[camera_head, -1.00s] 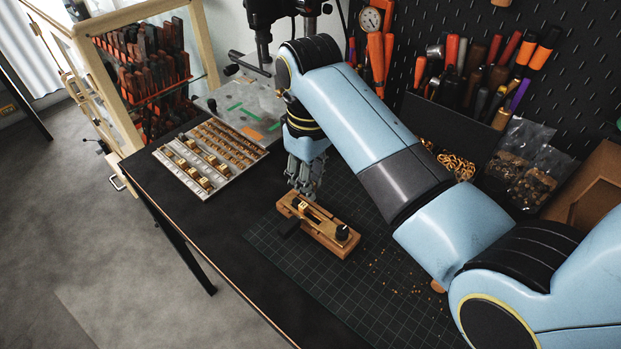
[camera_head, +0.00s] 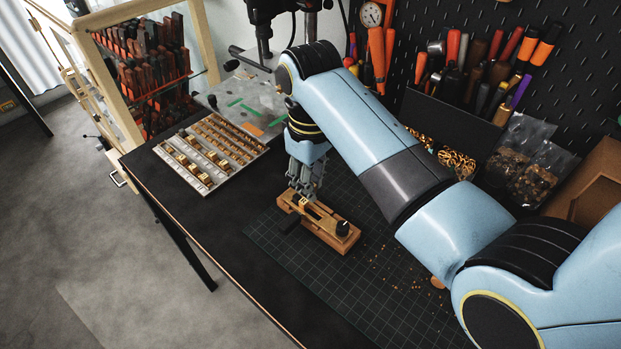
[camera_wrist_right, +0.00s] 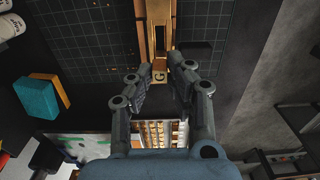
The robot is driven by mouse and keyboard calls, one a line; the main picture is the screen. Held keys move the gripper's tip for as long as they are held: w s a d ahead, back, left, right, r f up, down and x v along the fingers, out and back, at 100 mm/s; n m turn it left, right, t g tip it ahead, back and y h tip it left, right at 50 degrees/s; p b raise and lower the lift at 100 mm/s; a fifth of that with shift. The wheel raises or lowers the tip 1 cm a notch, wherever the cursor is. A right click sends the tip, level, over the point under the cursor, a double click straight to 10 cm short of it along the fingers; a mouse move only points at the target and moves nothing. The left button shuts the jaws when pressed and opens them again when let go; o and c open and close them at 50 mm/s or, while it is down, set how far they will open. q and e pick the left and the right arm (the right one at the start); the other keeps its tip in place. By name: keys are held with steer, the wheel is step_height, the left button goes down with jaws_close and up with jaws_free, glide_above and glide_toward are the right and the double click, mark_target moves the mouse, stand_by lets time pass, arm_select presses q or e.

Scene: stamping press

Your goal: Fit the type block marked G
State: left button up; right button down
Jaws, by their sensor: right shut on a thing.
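The small brass type block marked G (camera_wrist_right: 160,76) is between the fingers of my right gripper (camera_wrist_right: 161,84) in the right wrist view. The letter faces the camera. The block is at the near end of a wooden holder (camera_wrist_right: 142,32) with a brass-coloured slot. I cannot tell whether it sits inside the slot or just above it. In the head view my right gripper (camera_head: 303,192) points down at the left end of the wooden holder (camera_head: 330,238), which has a black knob at its right end. My left gripper is out of view.
A grey tray (camera_head: 209,189) of brass type blocks lies on the black bench left of the holder. The holder rests on a dark grid mat (camera_head: 300,270). A tool rack and pegboard stand behind. Small brass bits lie scattered on the mat's right side.

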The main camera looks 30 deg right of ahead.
steer(key=shift+f+b, duration=0.4)
steer(key=shift+f, duration=1.4)
steer(key=shift+p, duration=0.45)
steer(key=shift+f+b, duration=0.35)
steer(key=shift+f, duration=0.25)
steer(key=c, duration=1.2)
jaws_free()
